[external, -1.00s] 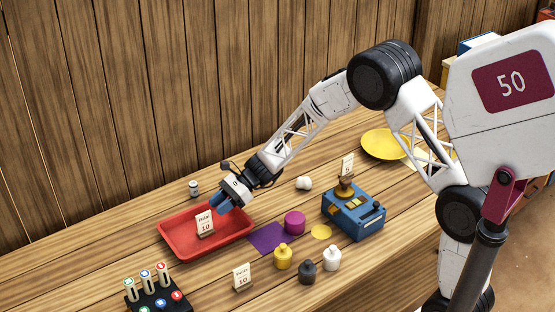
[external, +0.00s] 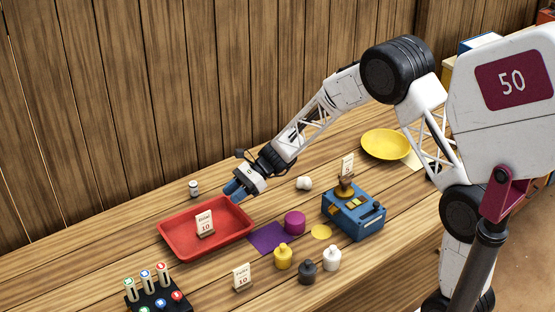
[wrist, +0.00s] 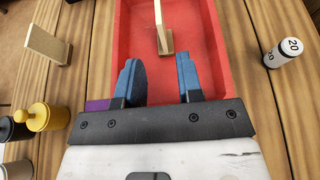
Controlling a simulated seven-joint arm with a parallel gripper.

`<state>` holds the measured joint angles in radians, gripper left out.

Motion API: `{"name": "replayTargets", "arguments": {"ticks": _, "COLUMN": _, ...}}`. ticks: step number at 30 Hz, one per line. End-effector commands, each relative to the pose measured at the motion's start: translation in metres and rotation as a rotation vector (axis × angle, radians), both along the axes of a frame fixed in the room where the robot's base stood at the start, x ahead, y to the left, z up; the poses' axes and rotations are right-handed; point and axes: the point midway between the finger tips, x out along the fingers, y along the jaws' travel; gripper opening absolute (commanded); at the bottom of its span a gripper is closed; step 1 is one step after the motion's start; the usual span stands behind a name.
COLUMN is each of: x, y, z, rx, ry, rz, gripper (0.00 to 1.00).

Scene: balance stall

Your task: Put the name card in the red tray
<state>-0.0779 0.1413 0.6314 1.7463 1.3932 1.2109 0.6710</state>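A small white name card (external: 205,223) with print and the number 10 stands upright in the red tray (external: 172,247). In the wrist view the card (wrist: 164,30) shows edge-on inside the tray (wrist: 225,45), ahead of my fingers. My gripper (external: 235,189) is above the back right rim of the tray, up and to the right of the card and apart from it. In the wrist view its blue fingers (wrist: 160,78) are spread with nothing between them.
A white cylinder marked 20 (wrist: 284,53) stands beside the tray. Several weights and a purple mat (external: 266,239) lie to the tray's right.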

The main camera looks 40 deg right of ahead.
Motion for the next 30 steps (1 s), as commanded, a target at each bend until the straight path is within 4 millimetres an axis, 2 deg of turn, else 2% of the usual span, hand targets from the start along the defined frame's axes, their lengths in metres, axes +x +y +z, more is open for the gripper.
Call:
{"name": "replayTargets", "arguments": {"ticks": 11, "x": 0.0, "y": 0.0, "z": 0.0, "rx": 0.0, "ry": 0.0, "rz": 0.0, "gripper": 0.34}}
{"name": "replayTargets", "arguments": {"ticks": 17, "x": -0.007, "y": -0.003, "z": 0.009, "rx": -0.017, "ry": -0.023, "rz": 0.019, "gripper": 0.34}}
{"name": "replayTargets", "arguments": {"ticks": 23, "x": -0.031, "y": -0.013, "z": 0.038, "rx": -0.08, "ry": -0.107, "rz": 0.092, "gripper": 0.34}}
{"name": "replayTargets", "arguments": {"ticks": 30, "x": -0.084, "y": -0.037, "z": 0.088, "rx": -0.207, "ry": -0.267, "rz": 0.236, "gripper": 0.34}}
